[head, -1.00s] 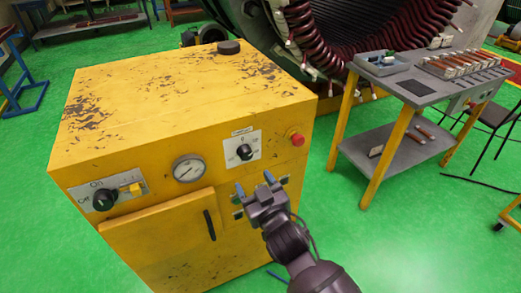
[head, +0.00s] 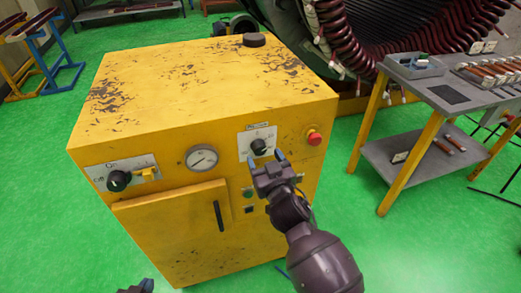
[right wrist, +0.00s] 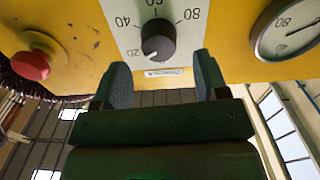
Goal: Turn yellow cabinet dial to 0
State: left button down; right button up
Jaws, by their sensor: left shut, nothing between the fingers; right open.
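The yellow cabinet (head: 200,85) stands in the middle of the head view. Its black dial (head: 258,146) sits on a white plate at the front's upper right. In the right wrist view the dial (right wrist: 158,42) has 20, 40, 60 and 80 around it; its white mark points to the lower left, near 20. My right gripper (head: 266,157) is open just in front of the dial; its fingers (right wrist: 162,78) are apart, with the dial beyond their tips and nothing between them. My left gripper (head: 146,286) shows only partly at the bottom edge, shut and away from the cabinet.
A red button (head: 314,138) sits right of the dial, a gauge (head: 202,158) to its left. Further left is a black Off/On knob (head: 119,180). A door handle (head: 218,215) sticks out below. A grey table (head: 430,92) with parts stands at the right.

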aim_at(261, 151)
jog(key=shift+x, duration=2.05)
jog(key=c, duration=0.9)
